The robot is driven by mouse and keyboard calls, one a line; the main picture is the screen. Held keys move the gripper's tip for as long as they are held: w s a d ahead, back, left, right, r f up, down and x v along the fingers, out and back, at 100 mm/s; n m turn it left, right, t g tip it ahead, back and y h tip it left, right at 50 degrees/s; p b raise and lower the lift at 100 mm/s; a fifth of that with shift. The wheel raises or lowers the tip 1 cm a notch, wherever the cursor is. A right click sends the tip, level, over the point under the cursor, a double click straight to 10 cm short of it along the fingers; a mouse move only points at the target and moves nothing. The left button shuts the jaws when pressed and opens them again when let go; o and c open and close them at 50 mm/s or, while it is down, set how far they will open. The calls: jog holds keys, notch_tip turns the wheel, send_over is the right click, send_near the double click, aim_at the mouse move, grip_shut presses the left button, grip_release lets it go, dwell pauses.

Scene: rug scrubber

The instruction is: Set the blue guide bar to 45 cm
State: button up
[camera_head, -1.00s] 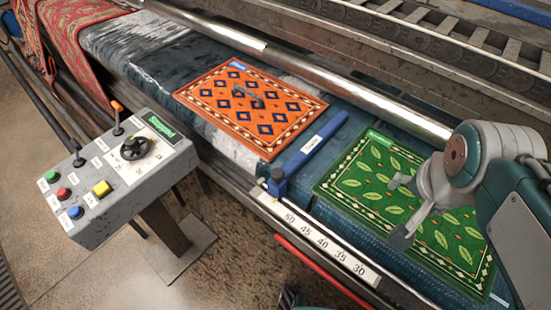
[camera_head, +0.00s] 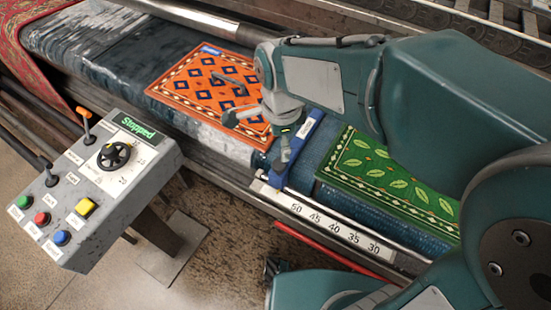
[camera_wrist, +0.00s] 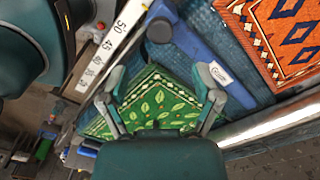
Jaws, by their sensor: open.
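The blue guide bar (camera_head: 303,137) lies across the belt between the orange rug and the green rug. Its clamp end sits on the front rail by the 50 end of the white number scale (camera_head: 335,228), which reads 50, 45, 40, 35, 30. My gripper (camera_head: 256,134) is open and empty, over the orange rug's near right corner and the bar; one finger overlaps part of the bar in the head view. In the wrist view, the fingers (camera_wrist: 160,72) spread over the green rug, and the bar (camera_wrist: 195,55) passes beyond them. I cannot tell any contact.
The orange rug (camera_head: 205,88) and green rug (camera_head: 390,178) lie on the wet blue belt. A control box (camera_head: 90,185) with buttons, levers and a dial reads "Stopped" at the left. A metal roller (camera_head: 190,18) runs behind the belt. A red bar (camera_head: 335,252) runs below the scale.

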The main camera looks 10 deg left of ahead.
aim_at(280, 164)
jog(key=f, duration=0.7)
jog(key=shift+a+f, duration=0.3)
jog(key=shift+f, duration=0.1)
jog(key=shift+d, duration=0.35)
jog(key=shift+c, duration=1.3)
grip_shut()
